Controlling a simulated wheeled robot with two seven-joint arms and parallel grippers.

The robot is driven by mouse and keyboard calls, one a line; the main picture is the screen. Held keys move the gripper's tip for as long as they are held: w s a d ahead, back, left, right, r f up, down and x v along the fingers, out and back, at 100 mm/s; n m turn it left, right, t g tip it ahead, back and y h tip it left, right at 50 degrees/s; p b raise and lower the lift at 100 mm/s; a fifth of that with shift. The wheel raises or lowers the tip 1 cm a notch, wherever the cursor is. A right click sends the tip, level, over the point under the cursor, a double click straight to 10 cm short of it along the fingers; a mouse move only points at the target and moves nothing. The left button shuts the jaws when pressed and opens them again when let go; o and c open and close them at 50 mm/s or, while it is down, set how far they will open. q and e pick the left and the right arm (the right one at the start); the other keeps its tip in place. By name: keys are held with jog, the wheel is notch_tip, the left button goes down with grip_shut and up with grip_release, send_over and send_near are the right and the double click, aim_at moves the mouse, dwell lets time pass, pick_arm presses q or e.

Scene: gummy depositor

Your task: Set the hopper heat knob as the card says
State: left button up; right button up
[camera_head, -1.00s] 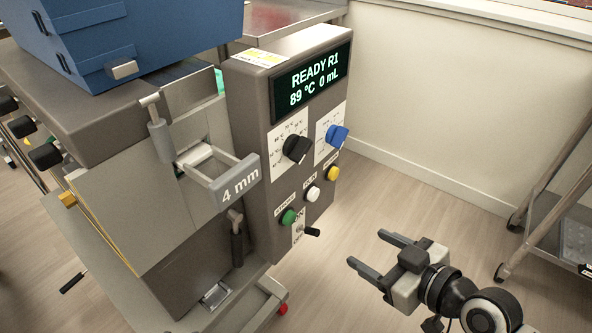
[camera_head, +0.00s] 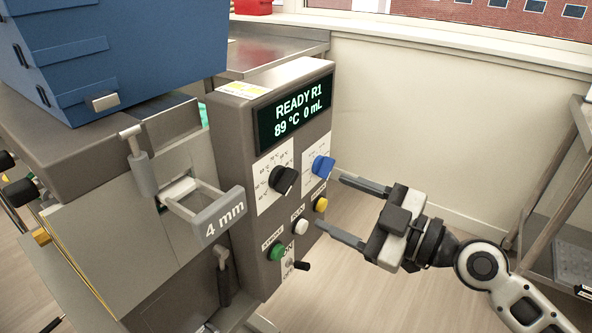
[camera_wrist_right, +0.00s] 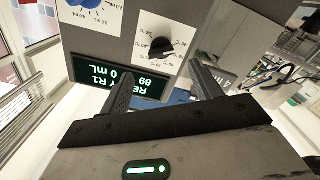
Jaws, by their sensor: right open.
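The black hopper heat knob (camera_head: 283,180) sits on a white dial plate with °C marks on the grey control panel. The wrist view shows this black knob (camera_wrist_right: 160,47) upside down, just beyond the fingertips. A card with yellow on it (camera_head: 243,90) lies on top of the panel; its writing is too small to read. The display (camera_head: 295,112) reads READY R1, 89 °C, 0 mL. My right gripper (camera_head: 330,200) is open and empty, to the right of the knob and apart from it. It also shows in the wrist view (camera_wrist_right: 160,74). My left gripper is out of view.
A blue knob (camera_head: 322,167) with an mL dial is right of the black one. Below are yellow (camera_head: 320,204), white (camera_head: 300,226) and green (camera_head: 276,251) buttons and a black-tipped switch (camera_head: 302,266). A 4 mm handle (camera_head: 218,215) juts out at left.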

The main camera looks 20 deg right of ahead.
aim_at(293, 185)
jog(key=p+x, duration=0.2)
jog(key=x, duration=0.7)
jog(key=shift+p, duration=0.35)
jog(key=c, duration=1)
